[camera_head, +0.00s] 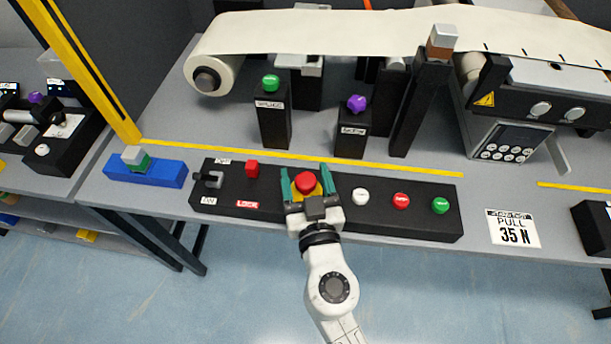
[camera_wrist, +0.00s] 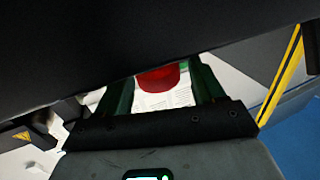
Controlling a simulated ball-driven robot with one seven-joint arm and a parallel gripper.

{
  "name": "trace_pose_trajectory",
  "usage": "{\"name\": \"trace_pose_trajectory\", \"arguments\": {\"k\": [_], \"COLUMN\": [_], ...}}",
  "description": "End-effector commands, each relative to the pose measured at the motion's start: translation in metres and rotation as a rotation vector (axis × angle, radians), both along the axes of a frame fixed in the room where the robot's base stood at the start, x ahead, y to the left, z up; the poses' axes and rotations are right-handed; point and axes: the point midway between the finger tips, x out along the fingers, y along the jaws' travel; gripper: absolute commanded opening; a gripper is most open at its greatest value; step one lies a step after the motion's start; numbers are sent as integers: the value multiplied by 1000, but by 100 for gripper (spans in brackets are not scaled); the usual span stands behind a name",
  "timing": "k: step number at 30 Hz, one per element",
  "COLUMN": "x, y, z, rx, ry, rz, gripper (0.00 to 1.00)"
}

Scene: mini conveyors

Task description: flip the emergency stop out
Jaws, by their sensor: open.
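The red emergency stop button (camera_head: 305,183) sits in the middle of a black control panel (camera_head: 380,222) on the grey table. My gripper (camera_head: 306,176) is at the button, with its two green fingers apart, one on each side of the red cap. In the wrist view the red cap (camera_wrist: 158,79) shows between the fingers of my gripper (camera_wrist: 157,85). Its upper part is hidden there by a dark shape. I cannot tell whether the fingers touch the cap.
Black posts with a green (camera_head: 270,82) and a purple knob (camera_head: 356,103) stand behind.

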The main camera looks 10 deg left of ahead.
Motion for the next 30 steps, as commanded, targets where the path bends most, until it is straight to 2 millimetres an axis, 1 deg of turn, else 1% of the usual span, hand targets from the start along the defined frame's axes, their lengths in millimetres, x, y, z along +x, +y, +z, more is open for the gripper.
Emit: {"name": "trace_pose_trajectory", "arguments": {"k": [5,12,15,18,24,30], "x": [-18,-62,-79,-91,-102,-103], "y": [-5,-18,-23,-26,-29,-30], "z": [-3,-5,-4,-3,-1,0], "rx": [0,1,1,0,0,0], "ry": [2,1,2,1,0,-1], "rz": [1,1,1,0,1,0], "gripper": [68,68,68,68,68,68]}}
